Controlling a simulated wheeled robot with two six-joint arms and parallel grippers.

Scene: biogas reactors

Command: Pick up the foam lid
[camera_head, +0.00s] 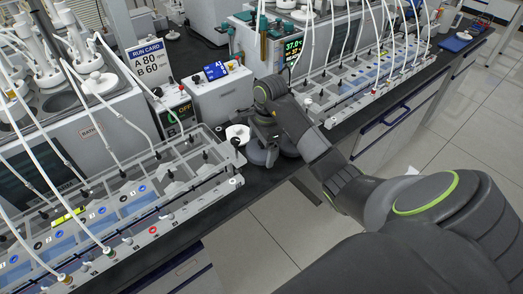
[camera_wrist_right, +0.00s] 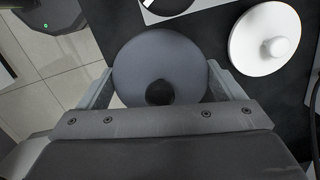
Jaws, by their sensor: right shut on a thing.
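A round grey lid with a black knob (camera_wrist_right: 150,58), which looks like the foam lid, sits between the two fingers of my right gripper (camera_wrist_right: 160,85) in the right wrist view. The fingers press against opposite sides of its rim, so the gripper is shut on it. In the head view my right gripper (camera_head: 265,142) is at the bench edge, between the two long racks, and largely hides the lid. I cannot tell whether the lid touches the bench. My left gripper is not in view.
A white round lid with a knob (camera_wrist_right: 268,40) lies on the black bench beside the grey lid. A rack with tubes (camera_head: 150,232) is on the left, another (camera_head: 345,100) on the right. A white control box (camera_head: 222,98) stands behind. Tiled floor lies beyond the bench edge.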

